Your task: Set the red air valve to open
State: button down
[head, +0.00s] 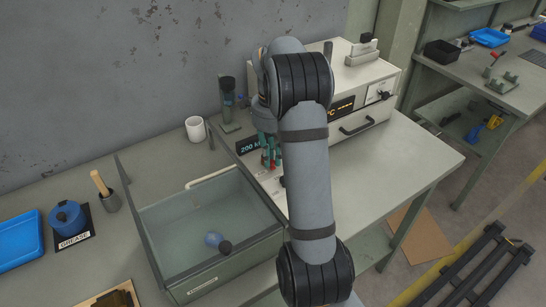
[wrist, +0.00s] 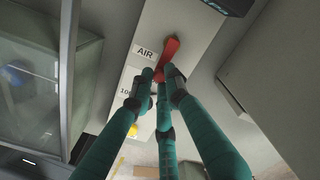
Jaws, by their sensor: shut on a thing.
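The red air valve handle (wrist: 170,48) shows in the wrist view as a long red lever on a pale panel, beside a label reading AIR (wrist: 145,51). My gripper (wrist: 159,82) has teal fingers with dark joints, and they are closed around the lower end of the red handle. The fingers hide part of that end. In the head view my gripper (head: 269,158) is at the panel beside the drawer, with a little red between its fingers. My arm hides part of the panel there, and the handle's exact angle is hard to tell.
A dark display (head: 254,144) sits by the panel. A white oven-like box (head: 365,90) stands behind my arm. A white cup (head: 195,128) stands behind the drawer. The right worktop (head: 410,155) is clear.

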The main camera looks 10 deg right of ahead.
aim_at(272, 161)
dwell(0.4)
jog(key=c, duration=1.8)
grip_release()
jog(key=shift+a, duration=0.1)
jog(key=shift+o, duration=0.4)
notch_tip(272, 161, up, 12)
notch_tip(272, 161, down, 12)
jog(key=shift+f, duration=0.1)
